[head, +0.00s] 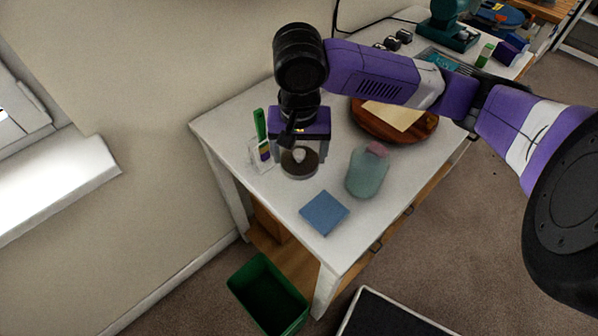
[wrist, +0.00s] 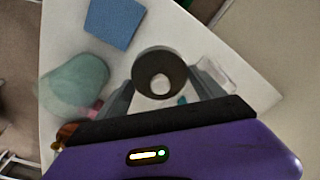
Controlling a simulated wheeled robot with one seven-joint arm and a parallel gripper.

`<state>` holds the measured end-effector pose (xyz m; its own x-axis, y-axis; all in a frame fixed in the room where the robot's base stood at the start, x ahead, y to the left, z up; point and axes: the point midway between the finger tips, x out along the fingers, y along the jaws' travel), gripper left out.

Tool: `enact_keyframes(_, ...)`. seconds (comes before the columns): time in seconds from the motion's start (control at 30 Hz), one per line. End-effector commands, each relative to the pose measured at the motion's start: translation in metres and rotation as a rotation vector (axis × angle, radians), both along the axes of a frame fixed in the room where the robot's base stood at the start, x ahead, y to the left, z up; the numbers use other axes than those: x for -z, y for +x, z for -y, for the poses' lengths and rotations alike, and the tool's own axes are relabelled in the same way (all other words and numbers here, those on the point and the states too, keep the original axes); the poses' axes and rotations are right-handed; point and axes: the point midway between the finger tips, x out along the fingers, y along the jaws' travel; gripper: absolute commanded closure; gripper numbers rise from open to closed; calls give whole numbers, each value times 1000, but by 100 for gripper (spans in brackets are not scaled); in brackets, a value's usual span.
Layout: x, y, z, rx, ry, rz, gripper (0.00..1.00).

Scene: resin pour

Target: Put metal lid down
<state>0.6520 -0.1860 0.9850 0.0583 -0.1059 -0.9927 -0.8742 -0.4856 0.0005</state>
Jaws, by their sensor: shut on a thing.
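The metal lid (head: 300,168) is a dark grey-brown disc with a pale round knob, over the left part of the white table. In the wrist view the lid (wrist: 146,92) shows as a dark ring around the pale knob. My gripper (head: 299,154) points down with its two fingers on either side of the lid, shut on it. The wrist view shows the fingers of my gripper (wrist: 160,88) flanking the lid. I cannot tell whether the lid touches the table or something under it.
A round wooden board (head: 426,130) is behind. A green bin (head: 266,296) is on the floor.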

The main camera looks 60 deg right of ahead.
Motion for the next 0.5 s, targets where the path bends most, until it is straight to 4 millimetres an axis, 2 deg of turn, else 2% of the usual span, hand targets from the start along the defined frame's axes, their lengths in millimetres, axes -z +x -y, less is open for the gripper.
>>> enact_keyframes(0.1, 20, 0, 0, 1, 0, -1, 61)
enact_keyframes(0.33, 38, 0, 0, 1, 0, -1, 61)
enact_keyframes(0.5, 61, 0, 0, 2, 1, -1, 61)
